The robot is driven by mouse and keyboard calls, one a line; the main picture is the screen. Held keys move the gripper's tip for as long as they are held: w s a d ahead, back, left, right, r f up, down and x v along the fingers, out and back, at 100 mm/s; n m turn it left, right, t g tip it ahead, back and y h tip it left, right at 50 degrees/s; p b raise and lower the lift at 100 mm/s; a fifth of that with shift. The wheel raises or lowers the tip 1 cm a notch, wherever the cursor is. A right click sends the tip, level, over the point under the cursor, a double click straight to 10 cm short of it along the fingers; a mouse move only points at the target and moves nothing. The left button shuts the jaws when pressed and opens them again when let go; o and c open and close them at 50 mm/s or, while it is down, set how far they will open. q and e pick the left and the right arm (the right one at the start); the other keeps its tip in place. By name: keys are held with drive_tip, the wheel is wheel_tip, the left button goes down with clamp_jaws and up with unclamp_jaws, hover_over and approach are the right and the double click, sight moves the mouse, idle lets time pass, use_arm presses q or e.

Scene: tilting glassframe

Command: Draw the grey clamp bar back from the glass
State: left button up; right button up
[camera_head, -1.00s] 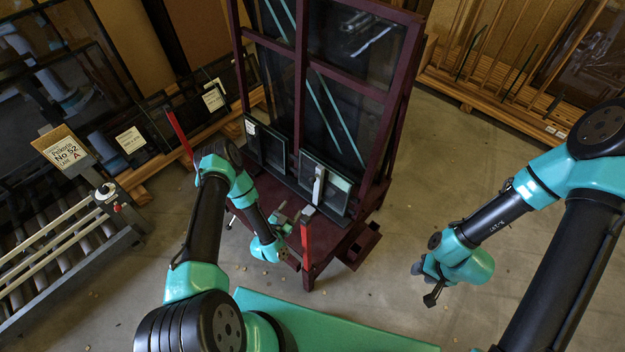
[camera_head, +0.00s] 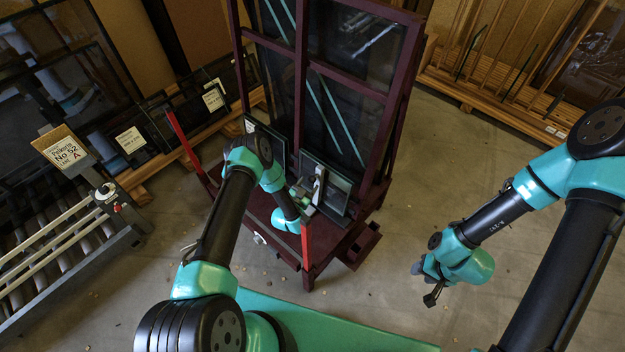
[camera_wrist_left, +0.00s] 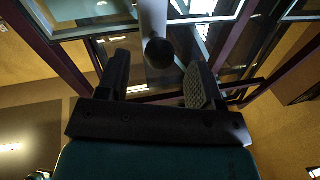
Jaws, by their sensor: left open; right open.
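The grey clamp bar (camera_head: 320,184) stands upright in front of a small glass pane (camera_head: 338,190) low on the dark red frame. In the left wrist view the grey clamp bar (camera_wrist_left: 153,18) comes down from the top and ends in a dark round knob (camera_wrist_left: 159,52). My left gripper (camera_head: 303,190) is at the bar. In the wrist view its open fingers (camera_wrist_left: 157,65) lie on either side of the knob, with gaps showing on both sides. My right gripper (camera_head: 425,284) is open and empty, away to the right over the floor.
The dark red frame (camera_head: 300,90) holds tall glass panes behind the bar. Red posts (camera_head: 306,245) rise at the front corners of its base. A roller conveyor (camera_head: 60,240) stands at left and wooden racks (camera_head: 490,85) at back right. The floor at right is clear.

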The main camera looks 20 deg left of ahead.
sight(313, 179)
use_arm(q)
drive_tip(key=shift+x, duration=2)
drive_tip(key=shift+c, duration=0.2)
clamp_jaws()
